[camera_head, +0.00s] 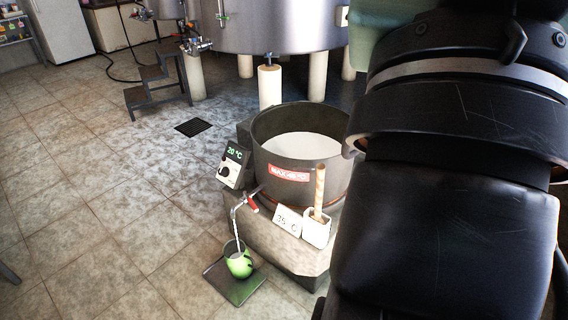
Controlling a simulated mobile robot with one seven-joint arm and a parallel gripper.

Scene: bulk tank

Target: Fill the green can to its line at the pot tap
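The green can (240,263) stands under the spout of the pot tap (240,207), on a dark square plate (236,287) low at the front of the pot. A pale streak runs from the spout down into the can's mouth, and the inside looks whitish. The can's fill line and its level are too small to make out. The tap has a red handle (251,203). The grey pot (268,166) holds white liquid (304,146). My arm's dark links fill the right side; my gripper is out of view.
A control box (233,166) reading 20 °C sits left of the pot. A card (287,220) reading 35 C and a white holder (317,232) with a wooden-handled tool are at its front. Behind are a steel tank (280,25), steps (158,88) and a floor drain (193,127). Tiled floor lies open at left.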

